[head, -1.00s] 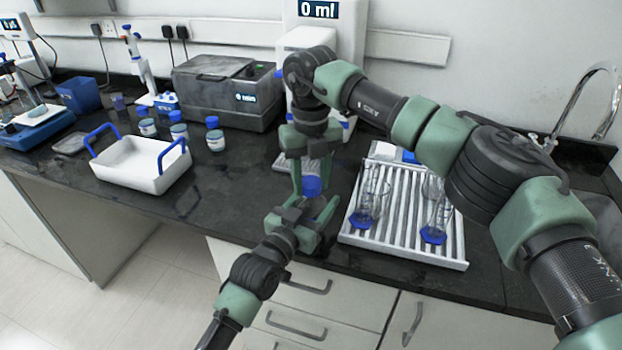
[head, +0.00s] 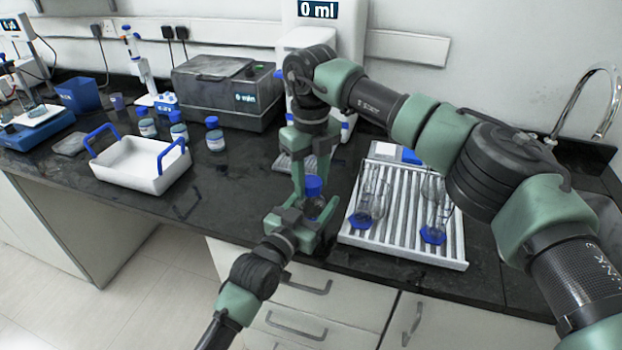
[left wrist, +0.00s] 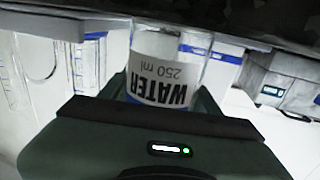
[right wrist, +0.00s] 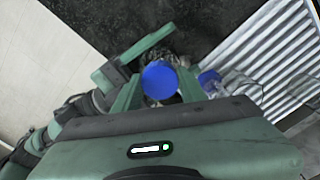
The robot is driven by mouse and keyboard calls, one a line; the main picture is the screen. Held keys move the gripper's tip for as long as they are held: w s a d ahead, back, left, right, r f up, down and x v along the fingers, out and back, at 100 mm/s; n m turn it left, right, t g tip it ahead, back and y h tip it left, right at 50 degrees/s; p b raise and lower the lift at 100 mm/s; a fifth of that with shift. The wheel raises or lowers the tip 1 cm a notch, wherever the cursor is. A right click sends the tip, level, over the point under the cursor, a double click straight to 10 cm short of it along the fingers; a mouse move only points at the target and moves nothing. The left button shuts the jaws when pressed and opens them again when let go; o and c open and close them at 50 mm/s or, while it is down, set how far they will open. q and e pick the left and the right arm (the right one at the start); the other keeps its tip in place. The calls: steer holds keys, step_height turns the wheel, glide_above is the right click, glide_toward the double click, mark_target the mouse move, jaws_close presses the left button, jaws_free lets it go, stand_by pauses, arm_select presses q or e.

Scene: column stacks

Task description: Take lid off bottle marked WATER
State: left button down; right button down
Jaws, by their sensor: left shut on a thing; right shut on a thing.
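The bottle marked WATER is a clear bottle with a white label, seen upside down in the left wrist view (left wrist: 160,82). My left gripper (head: 308,222) is shut on it, over the counter's front edge. The bottle's blue lid (head: 313,187) shows above the left gripper and also in the right wrist view (right wrist: 160,80). My right gripper (head: 312,178) points down from above and is shut on the lid, its fingers on either side. The bottle's neck is hidden by the grippers, so I cannot tell whether lid and bottle are apart.
A white ribbed rack (head: 400,245) with glassware stands just right of the grippers. A white tray with blue handles (head: 140,178) is on the left. Several blue-capped bottles (head: 215,138) stand behind it. A grey machine (head: 225,92) is at the back. The counter between is clear.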

mark_target(311, 181)
steer(key=shift+r, duration=0.95)
steer(key=shift+r, duration=0.1)
steer(key=shift+r, duration=1.95)
arm_select(q)
steer(key=shift+c, duration=1.4)
jaws_free()
